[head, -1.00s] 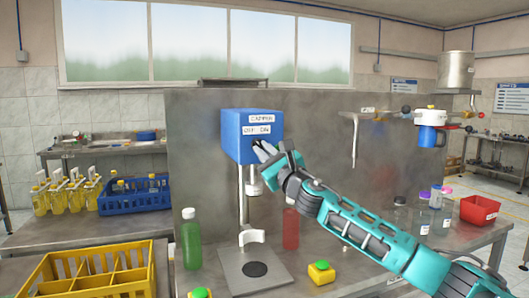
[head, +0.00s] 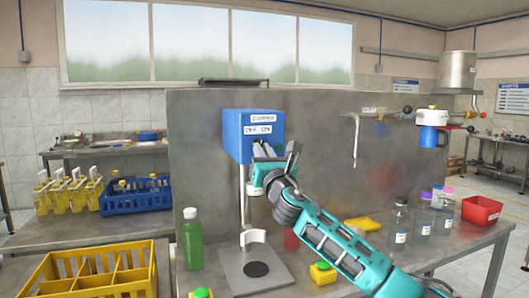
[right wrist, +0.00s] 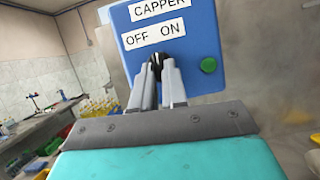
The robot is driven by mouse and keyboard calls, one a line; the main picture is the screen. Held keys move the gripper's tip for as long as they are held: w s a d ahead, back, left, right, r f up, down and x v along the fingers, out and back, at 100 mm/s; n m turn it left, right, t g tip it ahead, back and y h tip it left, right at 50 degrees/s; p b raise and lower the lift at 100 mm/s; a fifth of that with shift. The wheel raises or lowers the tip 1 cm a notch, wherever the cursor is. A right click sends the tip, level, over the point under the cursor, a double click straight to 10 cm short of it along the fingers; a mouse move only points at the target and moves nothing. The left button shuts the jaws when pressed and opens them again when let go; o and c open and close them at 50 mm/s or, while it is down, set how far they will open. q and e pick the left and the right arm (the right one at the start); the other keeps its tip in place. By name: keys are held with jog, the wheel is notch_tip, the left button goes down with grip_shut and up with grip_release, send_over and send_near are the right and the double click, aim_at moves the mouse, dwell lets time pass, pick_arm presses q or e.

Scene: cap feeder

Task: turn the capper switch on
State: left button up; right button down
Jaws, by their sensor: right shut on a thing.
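The blue capper head (head: 252,128) stands on a post above a grey base plate (head: 240,268). In the right wrist view its face (right wrist: 195,45) carries a "CAPPER" label and "OFF" and "ON" labels, with a round green button or lamp (right wrist: 208,65) at the right. A small black switch (right wrist: 154,58) sits just below and between OFF and ON. My right gripper (right wrist: 164,68) is shut on this switch, its fingers covering much of it. In the head view my right gripper (head: 267,150) is at the lower front of the head. My left gripper is out of view.
A green bottle (head: 192,240) stands left of the base plate, and a yellow button box (head: 323,272) stands at its right. Bottles (head: 423,217) and a red bin (head: 481,210) are at the right. A yellow crate (head: 90,275) is at front left.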

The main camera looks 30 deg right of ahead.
jog(key=m+h, duration=0.1)
jog(key=m, duration=0.1)
jog(key=m+g+h+p, duration=0.1)
jog(key=m, duration=0.1)
jog(key=m+h, duration=0.1)
jog(key=m, duration=0.2)
jog(key=shift+a+r+g, duration=0.15)
jog(key=shift+r+g, duration=0.15)
jog(key=shift+r, duration=0.1)
jog(key=shift+m+h, duration=0.4)
jog(key=c, duration=1.2)
grip_release()
jog(key=shift+f, duration=0.1)
jog(key=shift+o, duration=0.2)
jog(key=shift+w+f, duration=0.1)
jog(key=v, duration=1.3)
jog(key=shift+b, duration=0.4)
